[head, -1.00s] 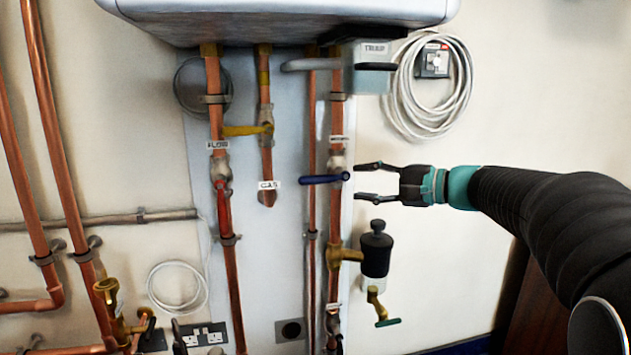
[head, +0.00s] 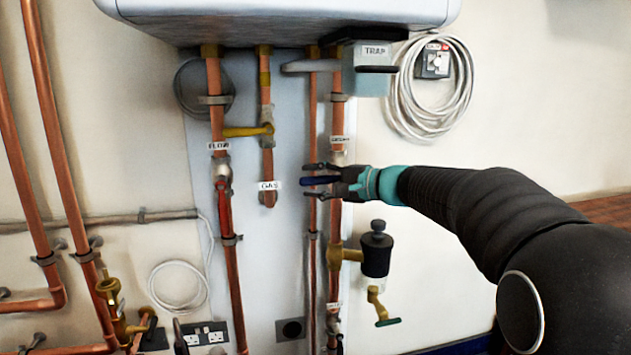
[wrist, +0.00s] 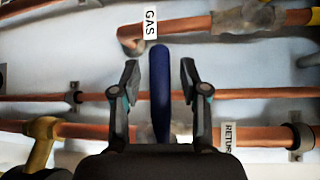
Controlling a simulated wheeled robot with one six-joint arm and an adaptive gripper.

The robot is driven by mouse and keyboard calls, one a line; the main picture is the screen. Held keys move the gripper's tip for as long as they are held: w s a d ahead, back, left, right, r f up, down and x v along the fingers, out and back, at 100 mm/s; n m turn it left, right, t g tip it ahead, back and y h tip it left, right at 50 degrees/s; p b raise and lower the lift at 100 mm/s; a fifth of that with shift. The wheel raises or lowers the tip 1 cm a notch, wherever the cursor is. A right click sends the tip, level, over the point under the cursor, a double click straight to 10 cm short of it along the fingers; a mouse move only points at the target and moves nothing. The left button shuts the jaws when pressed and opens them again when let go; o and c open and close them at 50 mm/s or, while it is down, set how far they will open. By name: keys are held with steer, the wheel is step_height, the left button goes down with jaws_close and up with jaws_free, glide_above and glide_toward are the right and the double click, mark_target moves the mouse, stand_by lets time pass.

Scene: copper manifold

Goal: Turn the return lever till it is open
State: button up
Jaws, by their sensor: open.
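The return lever is a blue handle (head: 316,181) that sticks out to the left, crosswise to the vertical return pipe (head: 336,230). In the wrist view the blue lever (wrist: 160,90) stands between the two fingers, with a gap on each side. My gripper (head: 313,181) is open around the lever, one finger above it and one below; in the wrist view my gripper (wrist: 162,82) shows both fingers apart. The valve body is hidden behind my gripper.
The yellow gas lever (head: 246,131) and the red flow lever (head: 223,205) are to the left. A grey trap box (head: 372,78) is above my gripper. A black-capped brass fitting (head: 376,250) is below my arm.

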jaws_close()
